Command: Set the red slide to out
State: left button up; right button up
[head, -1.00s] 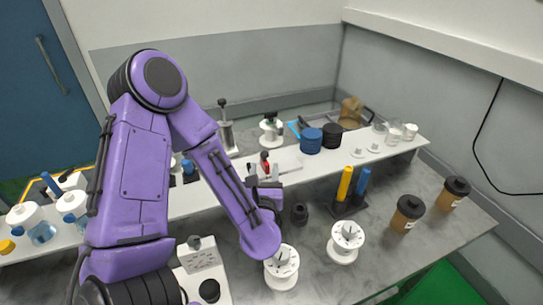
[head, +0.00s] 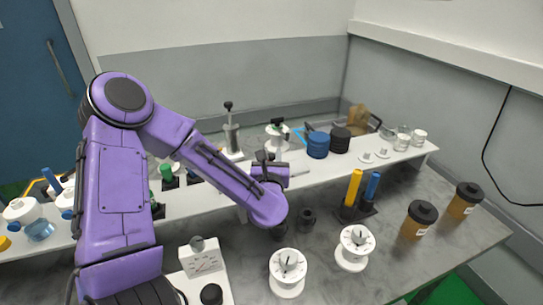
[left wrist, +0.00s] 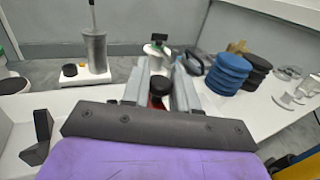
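The red slide (left wrist: 157,101) shows as a small red part under a black knob (left wrist: 159,85) in the left wrist view. It lies between the two fingers of my left gripper (left wrist: 160,80), which stand apart on either side of the knob. I cannot tell whether either finger touches it. In the head view my left gripper (head: 272,162) is over the white shelf, and its body and forearm hide most of the slide. My right gripper is not in view.
Blue discs (head: 318,145) and black discs (head: 340,140) stand to the right on the white shelf (head: 300,178). A grey cylinder on a white base (head: 231,138) and a white spool (head: 277,138) stand behind. White dials (head: 288,266) and brown jars (head: 419,219) stand on the lower counter.

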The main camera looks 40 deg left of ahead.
pick_arm(q)
grip_shut()
jog(key=shift+w+f, duration=0.1)
jog(key=w+d+b, duration=0.2)
jog(key=w+b, duration=0.3)
jog(key=shift+d+f, duration=0.15)
jog(key=shift+d, duration=0.25)
jog(key=shift+w+d+r, duration=0.1)
jog(key=shift+r, duration=0.3)
